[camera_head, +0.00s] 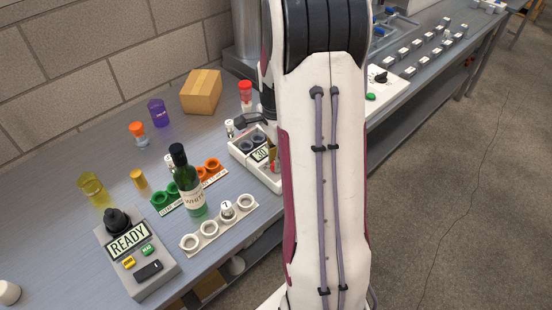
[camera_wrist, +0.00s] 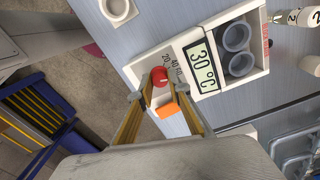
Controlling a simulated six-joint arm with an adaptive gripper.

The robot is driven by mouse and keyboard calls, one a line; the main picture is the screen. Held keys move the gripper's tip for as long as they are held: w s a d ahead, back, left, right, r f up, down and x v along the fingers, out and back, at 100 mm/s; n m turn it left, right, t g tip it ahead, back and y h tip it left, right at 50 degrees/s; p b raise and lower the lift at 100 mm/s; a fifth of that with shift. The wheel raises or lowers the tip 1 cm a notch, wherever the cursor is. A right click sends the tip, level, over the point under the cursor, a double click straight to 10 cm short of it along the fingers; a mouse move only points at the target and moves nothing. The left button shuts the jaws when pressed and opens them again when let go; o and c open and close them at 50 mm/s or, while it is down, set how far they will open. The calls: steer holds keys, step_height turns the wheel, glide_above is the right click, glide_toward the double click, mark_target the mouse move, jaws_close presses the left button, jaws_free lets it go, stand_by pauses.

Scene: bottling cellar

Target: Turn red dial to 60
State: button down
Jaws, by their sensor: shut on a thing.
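The red dial (camera_wrist: 159,77) sits on a white panel beside printed marks that include 20, 40 and 60. The display (camera_wrist: 202,65) next to it reads 30 °C. My gripper (camera_wrist: 155,90) is shut on the red dial, with its yellowish fingers reaching up to it from below in the wrist view. An orange block (camera_wrist: 167,110) shows between the fingers, just below the dial. In the head view the white heater unit (camera_head: 240,147) stands left of my arm, its display reading 30. The dial itself is mostly hidden there.
Two grey wells (camera_wrist: 237,49) lie beside the display. A green bottle (camera_head: 186,180), a white rack (camera_head: 207,235), orange cups (camera_head: 210,167) and a READY box (camera_head: 126,240) stand to the left on the bench. A cardboard box (camera_head: 201,92) stands behind.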

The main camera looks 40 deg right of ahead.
stand_by(0.3)
steer(key=c, duration=1.9)
jaws_free()
steer(key=shift+r, duration=0.1)
steer(key=shift+r, duration=3.7)
